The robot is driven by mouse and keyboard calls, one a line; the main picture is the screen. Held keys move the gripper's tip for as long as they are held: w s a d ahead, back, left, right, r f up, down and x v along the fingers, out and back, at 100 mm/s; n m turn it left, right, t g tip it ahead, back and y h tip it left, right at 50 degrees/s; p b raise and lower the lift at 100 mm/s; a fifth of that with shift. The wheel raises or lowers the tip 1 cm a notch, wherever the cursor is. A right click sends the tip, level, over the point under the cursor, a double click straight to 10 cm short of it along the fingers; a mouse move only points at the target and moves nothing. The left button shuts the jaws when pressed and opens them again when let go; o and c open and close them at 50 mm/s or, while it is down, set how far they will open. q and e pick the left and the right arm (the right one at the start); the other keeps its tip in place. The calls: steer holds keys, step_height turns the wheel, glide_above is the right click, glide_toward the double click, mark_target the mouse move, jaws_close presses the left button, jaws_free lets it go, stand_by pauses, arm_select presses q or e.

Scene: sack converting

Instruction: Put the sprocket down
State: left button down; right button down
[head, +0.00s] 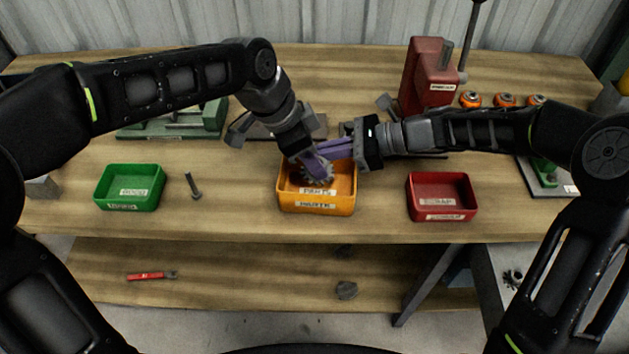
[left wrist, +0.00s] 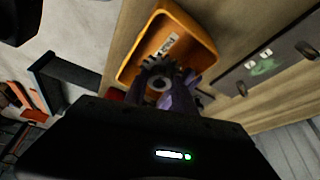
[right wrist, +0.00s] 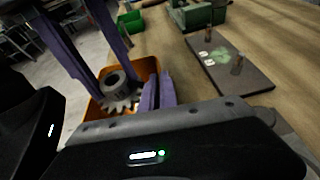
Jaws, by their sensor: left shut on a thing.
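My left gripper (head: 316,168) is shut on a grey toothed sprocket (head: 309,179) with a raised hub. The sprocket is over or inside the orange tray (head: 316,209), which has white labels. Whether it touches the tray floor I cannot tell. The sprocket also shows between the purple fingers in the left wrist view (left wrist: 160,83) and within the tray outline in the right wrist view (right wrist: 120,92). My right gripper (head: 312,146) is beside the left one, over the tray's back edge. Its fingers (right wrist: 158,84) look together, with nothing seen between them.
A green tray (head: 128,187) is at left with a bolt (head: 193,186) beside it. A red tray (head: 441,200) is at right. A red press (head: 427,78) and several orange-rimmed parts (head: 505,100) stand behind. Bench between orange and red trays is clear.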

mark_target(308, 174)
arm_select(q)
steer(key=shift+f, duration=1.25)
steer(key=shift+f, duration=0.1)
steer(key=shift+f, duration=1.75)
steer(key=shift+f, duration=0.15)
steer(key=c, duration=1.3)
jaws_free()
steer(key=v, duration=1.2)
